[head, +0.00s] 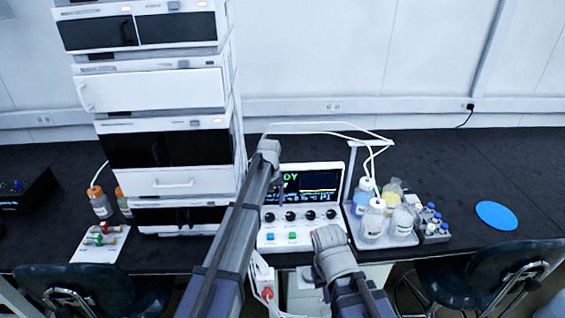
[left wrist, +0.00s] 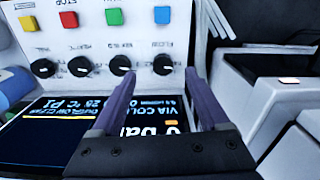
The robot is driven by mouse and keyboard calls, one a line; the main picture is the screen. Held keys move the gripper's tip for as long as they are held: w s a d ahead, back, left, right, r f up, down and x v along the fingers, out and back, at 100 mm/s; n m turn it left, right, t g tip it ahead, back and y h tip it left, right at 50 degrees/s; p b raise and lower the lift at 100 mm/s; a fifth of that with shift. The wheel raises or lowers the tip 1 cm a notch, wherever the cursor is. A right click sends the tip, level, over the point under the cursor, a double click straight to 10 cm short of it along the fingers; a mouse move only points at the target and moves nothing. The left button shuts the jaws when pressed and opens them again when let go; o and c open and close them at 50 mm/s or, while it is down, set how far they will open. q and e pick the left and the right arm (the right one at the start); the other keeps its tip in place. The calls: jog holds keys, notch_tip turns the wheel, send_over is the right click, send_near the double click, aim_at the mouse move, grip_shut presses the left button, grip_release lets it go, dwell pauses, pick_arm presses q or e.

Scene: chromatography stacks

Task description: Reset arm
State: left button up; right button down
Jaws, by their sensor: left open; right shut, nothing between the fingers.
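My left arm reaches up to the white control unit (head: 340,225) with its dark screen, black knobs and coloured buttons. My left gripper (head: 277,186) is at the left part of the screen, partly hidden by its own arm. In the left wrist view, its two purple fingers (left wrist: 162,78) are spread with nothing held between them. The screen (left wrist: 60,125) and the row of knobs (left wrist: 82,66) appear upside down behind them. My right gripper (head: 328,240) is low in front of the unit's lower right part, empty; its fingertips are hard to make out.
A tall instrument stack (head: 165,150) stands left of the unit. A grey tray (head: 362,240) with several bottles stands right of it. A blue disc (head: 496,215) lies further right. A white card (head: 88,250) with small fittings lies at left. Chairs stand below the bench edge.

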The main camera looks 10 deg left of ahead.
pick_arm(q)
jog(key=s+d+m, duration=0.3)
jog(key=s+d, duration=0.1)
jog(key=s, duration=1.2)
jog(key=s+d+m+y, duration=0.1)
jog(key=s+d+m, duration=0.3)
jog(key=s, duration=1.3)
jog(key=shift+s+d, duration=0.3)
jog(key=shift+d, duration=0.25)
jog(key=shift+r, duration=0.1)
jog(key=shift+c, duration=0.2)
